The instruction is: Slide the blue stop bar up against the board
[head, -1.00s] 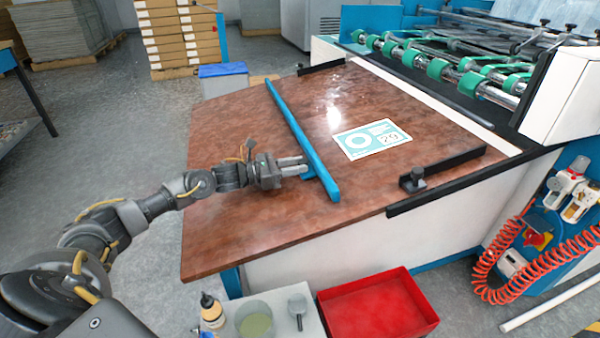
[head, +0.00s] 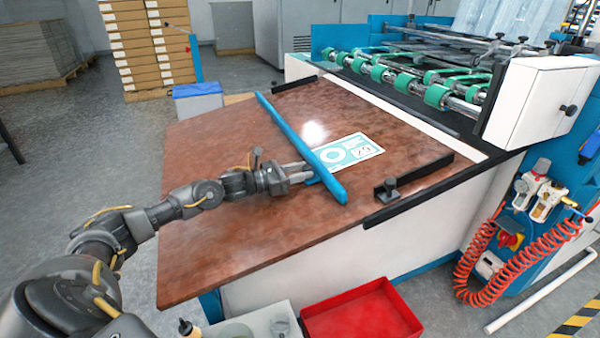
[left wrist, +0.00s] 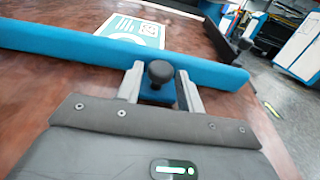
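The blue stop bar (head: 290,134) lies across the brown feed table (head: 215,235). The board (head: 350,151), a white and teal printed sheet, lies just beyond its right side. The bar hides the board's near edge, so I cannot tell whether they touch. My left gripper (head: 306,173) is at the bar's near side. The bar (left wrist: 75,44) and board (left wrist: 132,29) show ahead. My right gripper is not in view.
A black side rail (head: 420,175) with a knob (head: 386,190) runs along the table's right edge. Green rollers (head: 437,95) stand at the far end. A red tray (head: 362,312) is below the front edge. The table left of my arm is clear.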

